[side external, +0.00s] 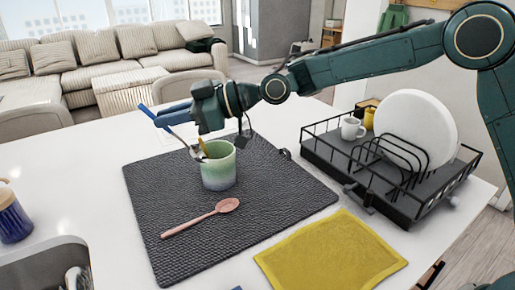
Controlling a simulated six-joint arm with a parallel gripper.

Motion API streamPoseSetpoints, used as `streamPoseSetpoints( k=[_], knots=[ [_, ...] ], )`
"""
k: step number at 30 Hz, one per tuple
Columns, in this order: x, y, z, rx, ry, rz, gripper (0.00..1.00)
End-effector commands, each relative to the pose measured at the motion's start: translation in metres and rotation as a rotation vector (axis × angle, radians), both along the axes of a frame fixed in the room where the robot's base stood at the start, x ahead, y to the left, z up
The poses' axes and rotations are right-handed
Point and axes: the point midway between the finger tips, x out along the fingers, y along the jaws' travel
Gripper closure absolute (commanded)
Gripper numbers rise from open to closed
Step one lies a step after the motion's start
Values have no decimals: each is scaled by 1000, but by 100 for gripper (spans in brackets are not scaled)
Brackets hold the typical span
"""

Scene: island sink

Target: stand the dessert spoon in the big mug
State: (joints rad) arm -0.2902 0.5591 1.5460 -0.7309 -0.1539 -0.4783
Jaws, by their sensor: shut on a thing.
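The big mug (218,172), green fading to bluish-grey at the bottom, stands upright on the dark mat. A thin yellow-brown piece (203,147) shows at its rim. My gripper (161,117) reaches to the left above the mat, with its blue fingers shut on the dessert spoon (178,135). This spoon has a blue handle end and a greyish shaft. It hangs tilted, handle up at the left and bowl down at the right, close to the mug's left rim. I cannot tell whether the bowl touches the mug.
A pink spoon (203,216) lies on the dark mat (275,200) in front of the mug. A yellow cloth (331,254) lies at the front. A black dish rack (405,200) with a white plate and small cups stands right. A sink and a blue jar (12,222) are at left.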

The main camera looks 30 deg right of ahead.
Motion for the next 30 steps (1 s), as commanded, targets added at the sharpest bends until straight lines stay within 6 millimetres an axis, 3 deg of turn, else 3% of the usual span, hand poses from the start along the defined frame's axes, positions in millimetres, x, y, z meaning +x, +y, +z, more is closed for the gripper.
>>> streamPoseSetpoints(
  k=[14,30],
  knots=[
    [32,-44,25,305,-143,-190,100],
    [57,-128,51,538,-336,-410,100]
  ],
)
